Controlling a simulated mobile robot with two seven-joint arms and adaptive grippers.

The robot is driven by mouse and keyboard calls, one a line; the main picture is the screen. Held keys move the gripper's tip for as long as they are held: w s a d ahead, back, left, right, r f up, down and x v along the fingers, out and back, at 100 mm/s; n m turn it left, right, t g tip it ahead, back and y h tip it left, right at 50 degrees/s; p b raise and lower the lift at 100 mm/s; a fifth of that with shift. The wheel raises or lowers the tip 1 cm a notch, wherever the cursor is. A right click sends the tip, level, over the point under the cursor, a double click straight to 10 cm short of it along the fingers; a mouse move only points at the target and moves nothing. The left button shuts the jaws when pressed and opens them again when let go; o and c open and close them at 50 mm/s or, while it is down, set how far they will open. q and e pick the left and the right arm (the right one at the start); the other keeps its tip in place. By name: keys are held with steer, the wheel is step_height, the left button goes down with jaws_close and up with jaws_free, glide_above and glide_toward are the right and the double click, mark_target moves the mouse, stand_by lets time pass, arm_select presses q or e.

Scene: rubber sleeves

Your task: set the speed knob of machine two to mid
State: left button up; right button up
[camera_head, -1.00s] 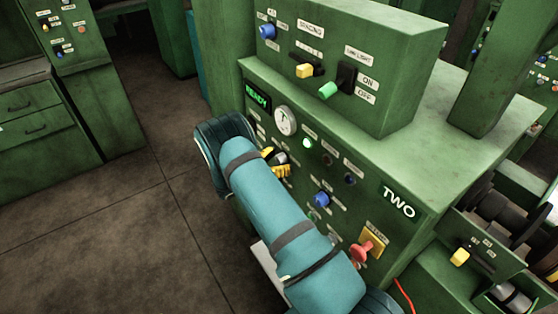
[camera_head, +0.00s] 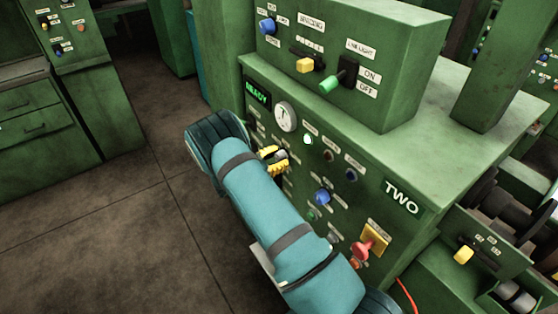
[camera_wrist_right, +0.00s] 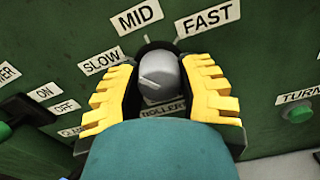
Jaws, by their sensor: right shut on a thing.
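Machine two is a green cabinet with a TWO plate (camera_head: 402,198) on its front panel. The speed knob (camera_wrist_right: 158,76) is a grey round knob in the right wrist view, below the SLOW (camera_wrist_right: 101,61), MID (camera_wrist_right: 137,18) and FAST (camera_wrist_right: 208,18) labels. A pale line on its face slants; which label it points to I cannot tell for sure. My right gripper (camera_head: 274,159) has its yellow fingers on both sides of the knob, shut on it. In the head view, the fingers and wrist hide the knob. My left gripper is not in view.
Near the gripper are a round dial (camera_head: 285,116), a blue knob (camera_head: 322,197) and a red button on a yellow plate (camera_head: 364,248). An upper box carries a yellow lever (camera_head: 305,65) and a green lever (camera_head: 329,85). Open floor (camera_head: 100,235) lies to the left.

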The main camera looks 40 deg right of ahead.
steer(key=m+b, duration=0.3)
steer(key=m, duration=0.2)
steer(key=shift+m, duration=0.3)
steer(key=shift+m+b, duration=0.55)
steer(key=shift+m, duration=0.25)
steer(key=o, duration=1.2)
steer(key=shift+o, duration=0.2)
steer(key=shift+a, duration=0.1)
steer(key=w+a, duration=0.1)
steer(key=a, duration=1)
steer(key=shift+w+a, duration=0.15)
steer(key=shift+a, duration=0.2)
